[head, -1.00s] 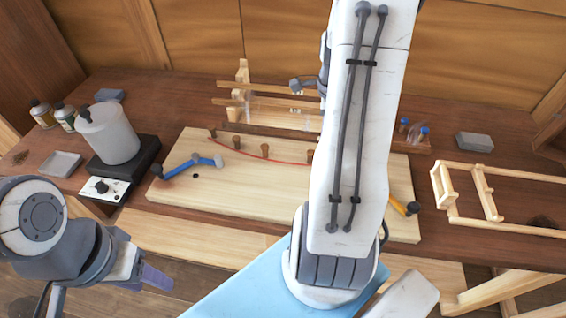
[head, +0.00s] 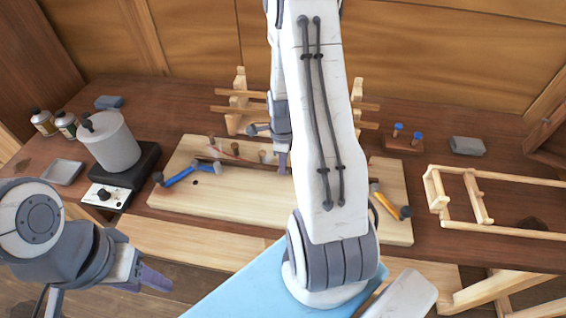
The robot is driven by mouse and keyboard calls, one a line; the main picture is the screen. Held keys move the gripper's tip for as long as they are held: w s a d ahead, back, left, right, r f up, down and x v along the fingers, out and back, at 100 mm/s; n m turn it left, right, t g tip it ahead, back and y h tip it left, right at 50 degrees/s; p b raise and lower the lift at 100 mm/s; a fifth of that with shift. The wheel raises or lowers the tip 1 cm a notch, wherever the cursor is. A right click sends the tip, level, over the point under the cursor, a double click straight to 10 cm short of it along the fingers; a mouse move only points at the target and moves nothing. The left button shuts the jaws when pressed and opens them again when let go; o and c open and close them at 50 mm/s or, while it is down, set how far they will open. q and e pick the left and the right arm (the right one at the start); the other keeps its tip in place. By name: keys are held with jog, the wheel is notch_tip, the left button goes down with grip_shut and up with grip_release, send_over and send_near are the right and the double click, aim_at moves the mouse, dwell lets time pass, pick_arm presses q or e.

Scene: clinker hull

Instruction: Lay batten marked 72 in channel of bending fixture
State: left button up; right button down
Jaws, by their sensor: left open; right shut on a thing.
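The bending fixture (head: 240,204) is a pale board on the bench with brown pegs, a blue-handled clamp (head: 181,176) at its left and a yellow-handled clamp (head: 390,203) at its right. My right gripper (head: 283,162) is over the board's back part, shut on a dark thin batten (head: 225,163). The batten lies along the peg row; its right part is hidden by my arm. I cannot read its mark or tell whether it rests in the channel. My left gripper (head: 155,279) is open and empty, in front of the bench at lower left.
A wooden rack (head: 238,100) holding pale battens stands behind the fixture. A white pot (head: 110,146) on a hot plate is at left. A small block with blue-topped items (head: 403,143), a grey block (head: 467,146) and a wooden frame (head: 479,200) are at right.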

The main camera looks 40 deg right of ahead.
jog(key=shift+f, duration=0.15)
jog(key=c, duration=0.9)
grip_release()
